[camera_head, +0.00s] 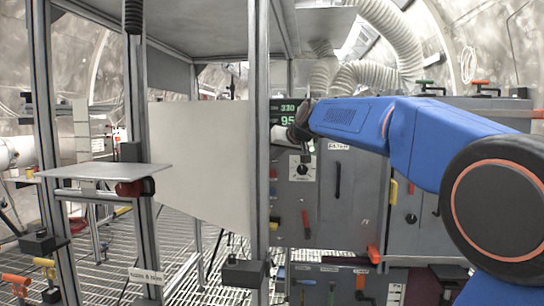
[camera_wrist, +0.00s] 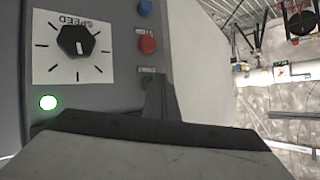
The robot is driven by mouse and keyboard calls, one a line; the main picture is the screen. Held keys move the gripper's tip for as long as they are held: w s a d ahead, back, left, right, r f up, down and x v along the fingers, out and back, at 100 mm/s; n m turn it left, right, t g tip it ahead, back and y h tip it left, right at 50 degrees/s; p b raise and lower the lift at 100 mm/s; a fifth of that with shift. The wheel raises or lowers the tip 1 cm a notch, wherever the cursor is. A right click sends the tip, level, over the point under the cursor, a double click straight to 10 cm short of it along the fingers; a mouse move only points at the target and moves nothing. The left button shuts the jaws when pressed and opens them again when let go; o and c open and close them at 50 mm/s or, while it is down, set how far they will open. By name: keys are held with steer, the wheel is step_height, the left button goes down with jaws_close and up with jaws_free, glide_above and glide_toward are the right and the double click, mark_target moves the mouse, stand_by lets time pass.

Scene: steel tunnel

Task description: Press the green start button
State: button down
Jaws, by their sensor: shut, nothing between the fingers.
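The grey control panel (camera_wrist: 100,95) fills the left of the wrist view, with its lettering upside down. A column of round buttons runs along its edge: a blue button (camera_wrist: 145,7) at the top and a red button (camera_wrist: 147,43) below it. A small label (camera_wrist: 147,70) sits under the red one. My gripper (camera_head: 301,134) is shut and empty, close to the panel in the head view.
A black SPEED knob (camera_wrist: 74,40) on a white plate and a lit green lamp (camera_wrist: 48,102) sit left of the buttons. In the head view, a pale board (camera_head: 200,160) and a metal post (camera_head: 259,150) stand left of my gripper. A green-digit display (camera_head: 288,113) is behind it.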

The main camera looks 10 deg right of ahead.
steer(key=s, duration=0.1)
steer(key=s+a, duration=0.1)
steer(key=s, duration=0.1)
steer(key=s+a, duration=0.1)
steer(key=s, duration=0.1)
steer(key=shift+s+a, duration=0.1)
steer(key=shift+s, duration=0.15)
stand_by(0.6)
